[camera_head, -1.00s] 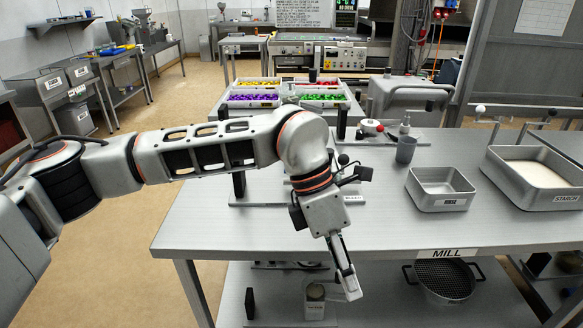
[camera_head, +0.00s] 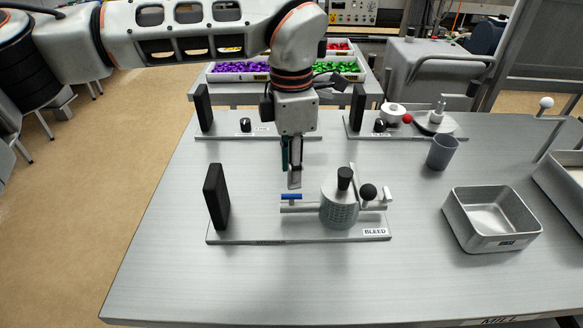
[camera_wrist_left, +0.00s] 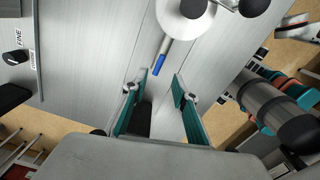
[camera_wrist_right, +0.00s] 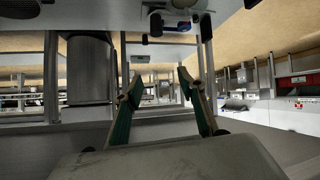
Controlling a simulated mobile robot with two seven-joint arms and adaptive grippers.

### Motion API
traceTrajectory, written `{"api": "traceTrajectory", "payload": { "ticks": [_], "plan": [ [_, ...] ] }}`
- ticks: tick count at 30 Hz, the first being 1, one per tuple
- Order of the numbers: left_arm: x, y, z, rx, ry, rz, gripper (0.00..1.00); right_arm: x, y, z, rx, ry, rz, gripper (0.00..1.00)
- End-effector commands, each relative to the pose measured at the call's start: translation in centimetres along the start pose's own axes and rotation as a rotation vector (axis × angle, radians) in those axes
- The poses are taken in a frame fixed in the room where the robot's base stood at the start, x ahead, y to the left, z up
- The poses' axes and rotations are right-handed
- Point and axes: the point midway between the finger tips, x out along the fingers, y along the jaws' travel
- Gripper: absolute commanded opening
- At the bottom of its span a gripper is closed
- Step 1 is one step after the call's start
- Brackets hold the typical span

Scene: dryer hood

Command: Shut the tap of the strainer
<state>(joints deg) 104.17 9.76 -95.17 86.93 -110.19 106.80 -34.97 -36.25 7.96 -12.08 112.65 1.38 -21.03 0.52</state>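The strainer (camera_head: 340,208) has a grey perforated body with a black knob on top and sits on a flat plate with a "BLEED" label. A pipe runs left from it, carrying the tap with a blue handle (camera_head: 291,196). The handle lies along the pipe. My left gripper (camera_head: 293,184) points down just above and behind the handle, and contact is not visible. In the left wrist view, the blue handle (camera_wrist_left: 159,65) lies beyond the open, empty fingers (camera_wrist_left: 160,86). In the right wrist view, my right gripper (camera_wrist_right: 160,88) is open and empty; it is outside the head view.
A black upright block (camera_head: 216,197) stands at the plate's left end. Two similar plates with knobs lie behind. A grey cup (camera_head: 442,152) and metal tray (camera_head: 491,215) stand to the right. The front of the table (camera_head: 250,285) is clear.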

Motion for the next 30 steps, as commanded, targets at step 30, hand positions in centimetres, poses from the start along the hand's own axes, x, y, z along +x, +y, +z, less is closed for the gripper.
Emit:
{"api": "traceTrajectory", "payload": {
  "ticks": [30],
  "plan": [
    [7.9,-0.1,0.0,0.001,-0.001,-0.001,0.28,-0.7,-0.4,0.3,0.002,-0.013,-0.006,0.4]
  ]
}}
